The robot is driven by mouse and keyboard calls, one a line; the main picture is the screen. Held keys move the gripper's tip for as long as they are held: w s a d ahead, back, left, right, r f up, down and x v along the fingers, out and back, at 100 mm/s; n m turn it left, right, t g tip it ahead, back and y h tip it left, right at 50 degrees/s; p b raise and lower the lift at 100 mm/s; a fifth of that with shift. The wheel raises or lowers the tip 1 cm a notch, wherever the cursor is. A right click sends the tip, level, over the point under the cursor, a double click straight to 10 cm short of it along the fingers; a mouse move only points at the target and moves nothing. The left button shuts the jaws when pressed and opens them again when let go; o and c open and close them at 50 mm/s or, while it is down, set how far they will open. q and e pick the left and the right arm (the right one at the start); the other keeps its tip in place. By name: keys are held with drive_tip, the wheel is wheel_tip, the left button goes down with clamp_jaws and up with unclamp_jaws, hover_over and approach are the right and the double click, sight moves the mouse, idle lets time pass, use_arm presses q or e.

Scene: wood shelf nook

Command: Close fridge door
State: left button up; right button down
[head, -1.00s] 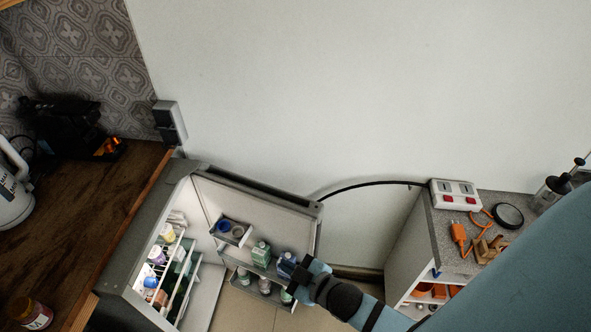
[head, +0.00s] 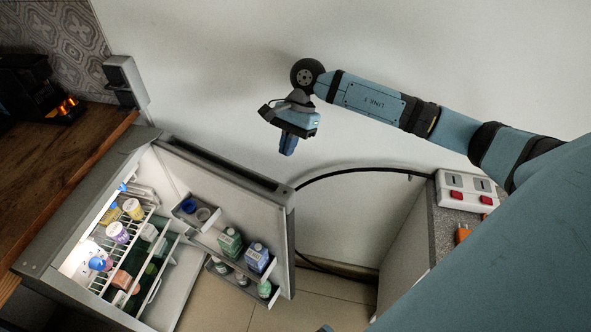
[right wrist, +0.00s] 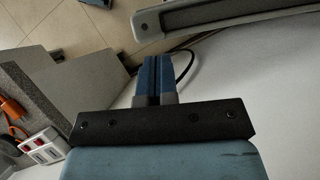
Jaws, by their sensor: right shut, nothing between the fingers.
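The small grey fridge (head: 145,143) stands at the lower left in the head view with its door (head: 231,179) swung open to the right. The door's inner side faces left and carries bottles and cartons on its shelves. The lit inside holds several jars and bottles on wire racks. My right gripper (head: 287,150) is shut and empty, raised above and behind the door near the wall, pointing down. In the right wrist view, my blue fingers (right wrist: 154,70) are together and the door's top edge (right wrist: 215,13) shows at the upper right, apart from them. My left gripper is not in view.
A wooden counter (head: 60,165) adjoins the fridge on the left. A speckled cabinet (head: 440,232) with a white socket box (head: 466,190) stands at the right. A black cable (head: 360,169) runs along the wall. Tiled floor (head: 300,305) lies between the fridge and cabinet.

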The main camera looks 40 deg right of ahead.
wheel_tip(320, 180, down, 9)
drive_tip(key=h, duration=0.1)
drive_tip(key=shift+s+a+r+n, duration=0.2)
drive_tip(key=shift+s+n, duration=0.1)
drive_tip(key=shift+s, duration=0.1)
drive_tip(key=shift+f, duration=0.1)
idle(0.3)
